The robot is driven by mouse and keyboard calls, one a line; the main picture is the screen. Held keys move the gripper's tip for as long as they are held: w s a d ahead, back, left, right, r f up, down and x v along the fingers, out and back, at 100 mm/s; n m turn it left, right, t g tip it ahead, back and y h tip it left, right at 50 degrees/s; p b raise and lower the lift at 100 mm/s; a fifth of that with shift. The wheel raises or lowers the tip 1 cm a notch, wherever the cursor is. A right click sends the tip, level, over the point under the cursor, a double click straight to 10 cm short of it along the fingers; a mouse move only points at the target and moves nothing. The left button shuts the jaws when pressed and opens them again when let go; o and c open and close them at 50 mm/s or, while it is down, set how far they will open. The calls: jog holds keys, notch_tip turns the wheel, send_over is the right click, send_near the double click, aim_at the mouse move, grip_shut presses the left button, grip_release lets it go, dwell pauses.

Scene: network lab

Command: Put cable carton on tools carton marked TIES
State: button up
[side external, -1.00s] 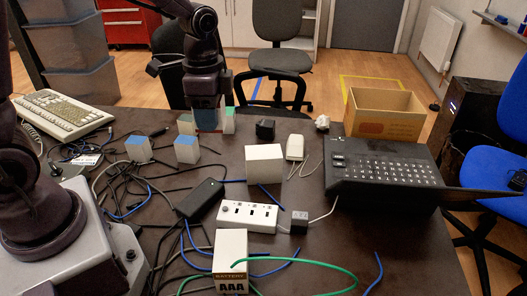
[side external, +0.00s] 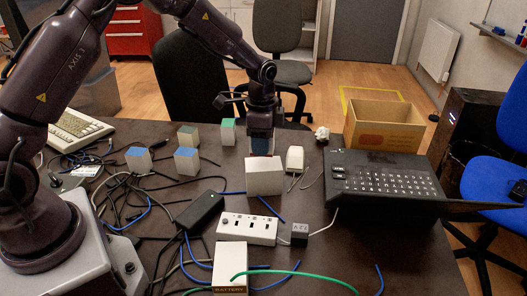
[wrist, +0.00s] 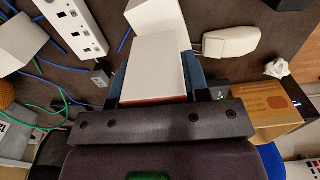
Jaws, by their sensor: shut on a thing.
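My gripper (side external: 262,140) is shut on a carton, which I take to be the cable carton (wrist: 155,72). In the wrist view it has a white top face and a red lower edge and sits between the blue fingers. In the side view the fingers hide most of it; a reddish strip shows below them. A larger white carton (side external: 265,178) stands directly under and in front of the gripper, and its white top also shows in the wrist view (wrist: 150,15). I cannot tell whether the two touch. No TIES marking is legible.
A white power strip (side external: 248,228), a black adapter (side external: 200,210) and a battery box (side external: 230,267) lie in front. Small blue-topped and green-topped blocks (side external: 187,160) and loose cables are at left.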

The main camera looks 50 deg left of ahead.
jog(key=shift+w+f, duration=0.2)
jog(key=shift+f, duration=1.6)
jog(key=shift+f, duration=0.15)
jog(key=o, duration=1)
